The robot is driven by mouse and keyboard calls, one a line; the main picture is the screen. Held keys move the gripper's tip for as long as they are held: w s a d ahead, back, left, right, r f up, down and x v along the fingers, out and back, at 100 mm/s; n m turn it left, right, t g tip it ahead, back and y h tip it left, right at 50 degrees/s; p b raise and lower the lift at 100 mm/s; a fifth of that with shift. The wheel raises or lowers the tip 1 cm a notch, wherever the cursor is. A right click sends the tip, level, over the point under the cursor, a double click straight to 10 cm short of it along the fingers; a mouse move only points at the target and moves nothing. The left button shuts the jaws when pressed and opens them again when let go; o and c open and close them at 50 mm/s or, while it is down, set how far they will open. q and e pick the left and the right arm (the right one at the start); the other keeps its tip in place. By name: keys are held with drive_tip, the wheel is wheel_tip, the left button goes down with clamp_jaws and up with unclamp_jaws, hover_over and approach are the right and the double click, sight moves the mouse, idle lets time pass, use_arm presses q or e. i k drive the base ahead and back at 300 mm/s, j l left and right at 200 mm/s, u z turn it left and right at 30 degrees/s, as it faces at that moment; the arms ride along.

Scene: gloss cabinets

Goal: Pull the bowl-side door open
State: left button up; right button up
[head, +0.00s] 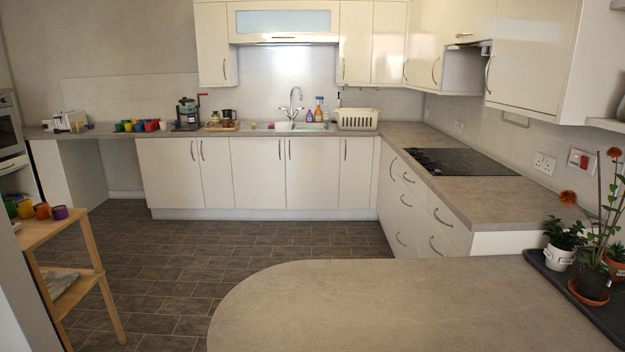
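The cream gloss base doors along the back wall are all closed, with slim vertical metal handles. Below the sink (260,127) are a left door (258,175) and a right door (312,175), their handles side by side near the shared edge. The tap (293,105) stands above the meeting line of these two doors. The sink's bowl is too small and low-angled to make out clearly, so I cannot tell for certain which door is on its side. Neither of my grippers is in view.
A rounded worktop (400,305) fills the near foreground and blocks the right. Tiled floor (190,260) is clear up to the back cabinets. A wooden stand (85,278) with coloured cups is at left. Potted plants (560,245) stand at right.

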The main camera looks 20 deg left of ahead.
sight(312, 161)
drive_tip(key=i+j+u, duration=0.1)
drive_tip(key=j+u, duration=0.25)
drive_tip(key=j, duration=0.15)
drive_tip(key=i+j+u, duration=0.3)
drive_tip(key=j, duration=0.15)
drive_tip(key=i+j+u, duration=0.1)
drive_tip(key=j+u, duration=0.25)
drive_tip(key=i+j+u, duration=0.3)
drive_tip(key=j, duration=0.15)
drive_tip(key=i+j+u, duration=0.35)
drive_tip(key=i+j+z, duration=0.1)
drive_tip(key=i+z, duration=0.15)
drive_tip(key=i, duration=0.15)
drive_tip(key=i+j+z, duration=0.25)
drive_tip(key=i, duration=0.15)
drive_tip(key=i+l+z, duration=0.35)
drive_tip(key=i, duration=0.2)
drive_tip(key=i+z, duration=0.4)
drive_tip(key=i, duration=0.15)
drive_tip(key=i+j+z, duration=0.1)
drive_tip(key=i+z, duration=0.25)
drive_tip(key=i, duration=0.2)
drive_tip(key=i+z, duration=0.2)
drive_tip(key=i, duration=0.55)
drive_tip(key=i+z, duration=0.2)
drive_tip(key=i, duration=0.55)
drive_tip(key=i+j+z, duration=0.15)
drive_tip(key=i, duration=0.55)
drive_tip(key=j, duration=0.1)
